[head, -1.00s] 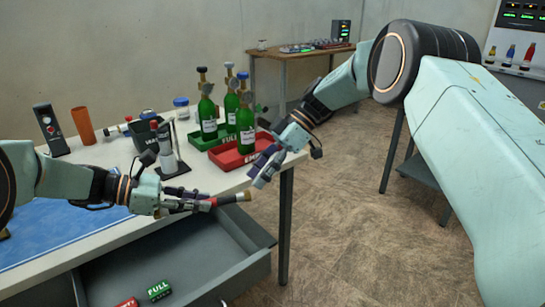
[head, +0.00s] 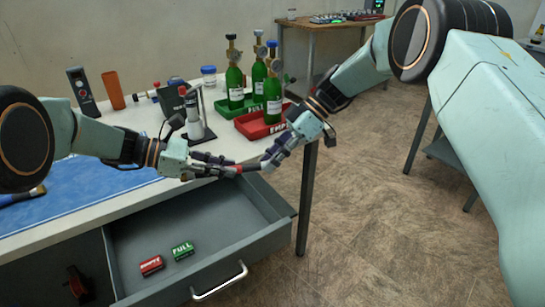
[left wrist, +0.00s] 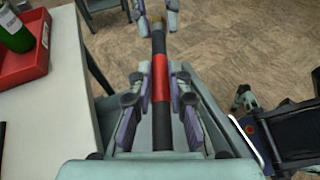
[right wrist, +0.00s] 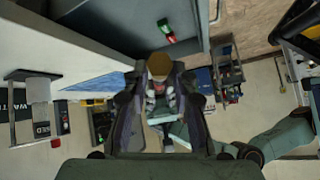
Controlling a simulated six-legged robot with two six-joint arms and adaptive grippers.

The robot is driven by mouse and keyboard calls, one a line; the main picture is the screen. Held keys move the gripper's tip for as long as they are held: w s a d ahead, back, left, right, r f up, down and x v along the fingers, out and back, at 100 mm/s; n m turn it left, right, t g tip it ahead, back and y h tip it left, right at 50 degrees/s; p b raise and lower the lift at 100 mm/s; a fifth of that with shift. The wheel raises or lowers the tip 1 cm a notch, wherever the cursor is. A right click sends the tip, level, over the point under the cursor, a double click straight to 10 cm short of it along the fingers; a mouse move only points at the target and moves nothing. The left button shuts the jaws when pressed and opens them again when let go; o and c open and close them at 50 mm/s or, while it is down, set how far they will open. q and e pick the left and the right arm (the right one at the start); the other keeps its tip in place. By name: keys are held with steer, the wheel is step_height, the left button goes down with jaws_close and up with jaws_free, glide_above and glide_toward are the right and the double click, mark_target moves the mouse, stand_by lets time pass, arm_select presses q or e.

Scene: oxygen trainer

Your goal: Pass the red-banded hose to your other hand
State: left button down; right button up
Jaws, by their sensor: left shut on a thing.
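The red-banded hose (head: 249,168) is a dark tube with a red band and a brass end. My left gripper (head: 232,170) is shut on it and holds it above the open drawer. The left wrist view shows the hose (left wrist: 161,85) running straight out between my left fingers (left wrist: 160,118). My right gripper (head: 270,162) is close to the hose's free end. In the right wrist view, the brass end (right wrist: 160,64) lies between the spread fingers of my right gripper (right wrist: 160,85). The right fingers look open; the far part of the hose is partly hidden.
The open drawer (head: 215,252) holds a red EMPTY block (head: 151,265) and a green FULL block (head: 183,251). Another hose (head: 22,196) lies on the blue mat. The floor at right is open.

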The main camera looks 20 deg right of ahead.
jaws_close()
arm_select(q)
steer(key=c, duration=1.2)
jaws_free()
